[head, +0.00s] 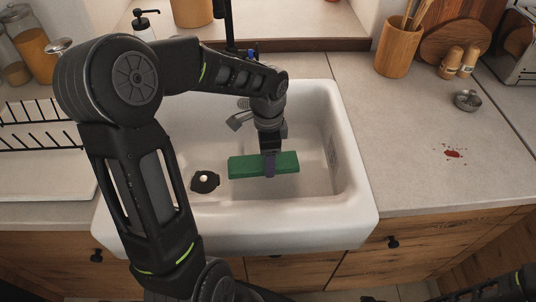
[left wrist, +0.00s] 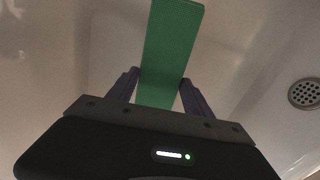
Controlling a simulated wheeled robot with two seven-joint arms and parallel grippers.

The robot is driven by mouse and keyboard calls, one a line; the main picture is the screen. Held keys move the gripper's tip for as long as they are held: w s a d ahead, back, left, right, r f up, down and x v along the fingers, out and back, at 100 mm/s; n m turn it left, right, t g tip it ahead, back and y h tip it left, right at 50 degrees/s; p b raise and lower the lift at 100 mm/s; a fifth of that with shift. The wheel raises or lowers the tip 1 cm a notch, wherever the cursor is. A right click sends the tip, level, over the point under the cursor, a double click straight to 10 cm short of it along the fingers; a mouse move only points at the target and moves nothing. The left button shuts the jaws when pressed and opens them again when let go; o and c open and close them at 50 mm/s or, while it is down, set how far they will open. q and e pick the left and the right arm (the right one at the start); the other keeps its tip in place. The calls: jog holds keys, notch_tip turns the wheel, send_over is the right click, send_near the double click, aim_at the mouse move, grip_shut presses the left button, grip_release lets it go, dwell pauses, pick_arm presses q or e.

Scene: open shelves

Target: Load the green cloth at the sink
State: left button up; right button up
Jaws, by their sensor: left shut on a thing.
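The green cloth (head: 240,168) looks like a flat, stiff rectangular block. My left gripper (head: 270,165) is shut on its middle and holds it inside the white sink (head: 350,205), its long side running left to right. Whether it touches the sink floor, I cannot tell. In the left wrist view the cloth (left wrist: 172,45) extends away from between the two purple fingers (left wrist: 158,88); its near end is hidden by the gripper body. My right gripper is not in view.
A dark patch with a pale round thing (head: 204,180) is left of the cloth in the sink. A drain (left wrist: 306,93) shows in the left wrist view. A dish rack (head: 40,137) stands left. The right counter has a red stain (head: 453,153) and a small metal pot (head: 467,100).

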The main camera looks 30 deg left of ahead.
pick_arm(q)
jog(key=shift+f+b, duration=0.35)
jog(key=shift+f, duration=0.5)
notch_tip(320, 180, up, 6)
jog(key=p, duration=0.4)
jog(key=shift+f, duration=0.25)
notch_tip(320, 180, up, 7)
jog(key=p, duration=0.6)
dwell(2.1)
notch_tip(320, 180, up, 4)
jog(key=p, duration=0.3)
dwell(0.9)
